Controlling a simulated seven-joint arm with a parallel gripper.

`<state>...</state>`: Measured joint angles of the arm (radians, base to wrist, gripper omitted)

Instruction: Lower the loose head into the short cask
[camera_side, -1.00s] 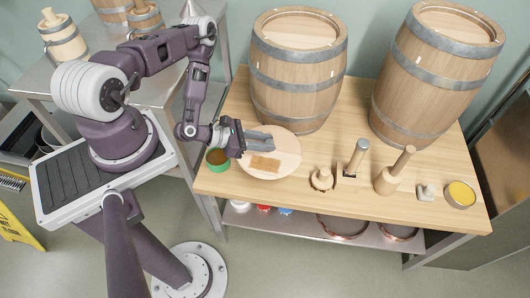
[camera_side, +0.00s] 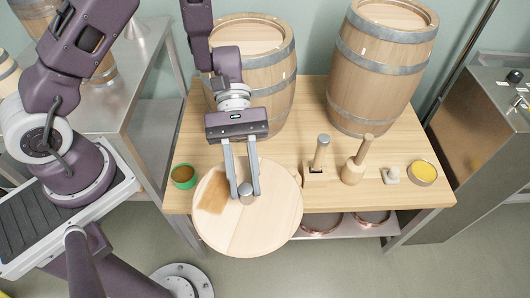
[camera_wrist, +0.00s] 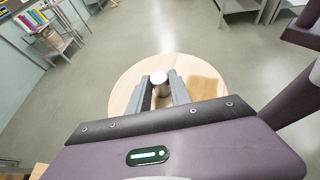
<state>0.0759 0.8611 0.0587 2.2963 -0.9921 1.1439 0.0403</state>
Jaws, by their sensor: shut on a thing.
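The loose head (camera_side: 262,222) is a pale round wooden disc with a brown patch and a small grey knob (camera_side: 246,190). My gripper (camera_side: 245,194) points down, shut on the knob with one finger on each side. The head hangs roughly level, overlapping the table's front edge in the side view. In the wrist view the head (camera_wrist: 128,80) shows beyond my gripper (camera_wrist: 162,92), with floor around it. The short cask (camera_side: 275,85) is the left barrel, upright behind my gripper. My arm hides part of its rim and left side.
A taller cask (camera_side: 375,75) stands right of the short one. A green cup (camera_side: 184,177), a hammer-like tool (camera_side: 320,155), a wooden mallet (camera_side: 357,165), a small grey piece (camera_side: 391,175) and a yellow-filled tin (camera_side: 422,173) stand on the table (camera_side: 420,203).

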